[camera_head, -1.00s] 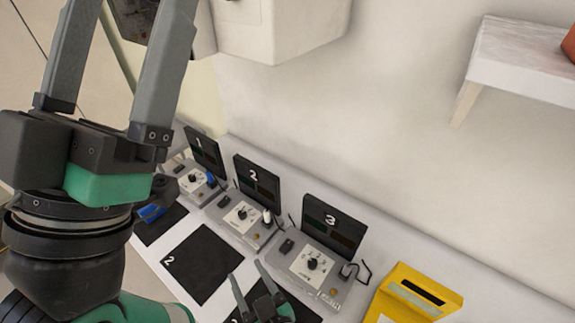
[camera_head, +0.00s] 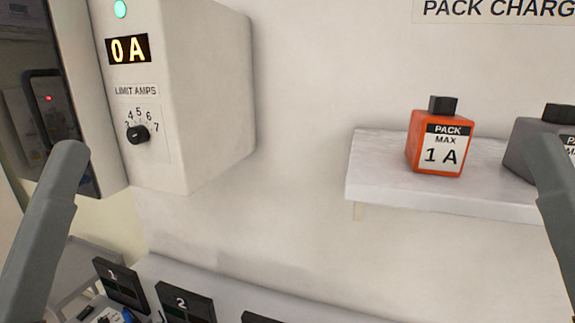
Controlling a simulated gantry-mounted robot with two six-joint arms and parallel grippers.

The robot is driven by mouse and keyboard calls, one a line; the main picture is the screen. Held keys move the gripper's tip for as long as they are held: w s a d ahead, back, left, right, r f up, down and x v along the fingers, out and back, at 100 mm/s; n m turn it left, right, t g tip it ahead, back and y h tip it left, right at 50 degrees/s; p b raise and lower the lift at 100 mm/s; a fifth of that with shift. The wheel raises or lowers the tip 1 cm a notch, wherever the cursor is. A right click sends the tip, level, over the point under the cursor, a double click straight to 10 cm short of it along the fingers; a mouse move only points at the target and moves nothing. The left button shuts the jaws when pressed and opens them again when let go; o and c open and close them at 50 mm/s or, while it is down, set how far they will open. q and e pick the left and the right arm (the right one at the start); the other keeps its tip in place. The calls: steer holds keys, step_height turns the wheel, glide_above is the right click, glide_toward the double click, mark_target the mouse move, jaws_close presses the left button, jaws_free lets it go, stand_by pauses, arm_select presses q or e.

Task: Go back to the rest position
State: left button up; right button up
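In the head view, a grey finger of my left gripper (camera_head: 45,225) rises from the lower left edge. A grey finger of my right gripper (camera_head: 556,215) rises at the right edge. I see only one finger of each, so their openings do not show. Both stand apart at opposite sides of the view, with nothing seen held between visible parts. The rest of both grippers and arms is outside the picture.
A wall charger box (camera_head: 212,100) reads 0 A above its knob (camera_head: 138,134). A shelf (camera_head: 440,199) holds an orange pack (camera_head: 437,140) and a grey pack (camera_head: 525,150). Screens 1 (camera_head: 120,284) and 2 (camera_head: 185,302) stand below. The middle wall area is clear.

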arm_select(q)
step_height(320, 180, up, 23)
steer(key=p, duration=1.7)
steer(key=shift+h+p, duration=0.3)
steer(key=shift+p, duration=0.1)
arm_select(e)
step_height(320, 180, up, 22)
steer(key=shift+w+a+r+y, duration=0.15)
steer(key=shift+a+r+y, duration=0.05)
steer(key=shift+a+y, duration=0.1)
arm_select(q)
steer(key=shift+s+a+r, duration=0.1)
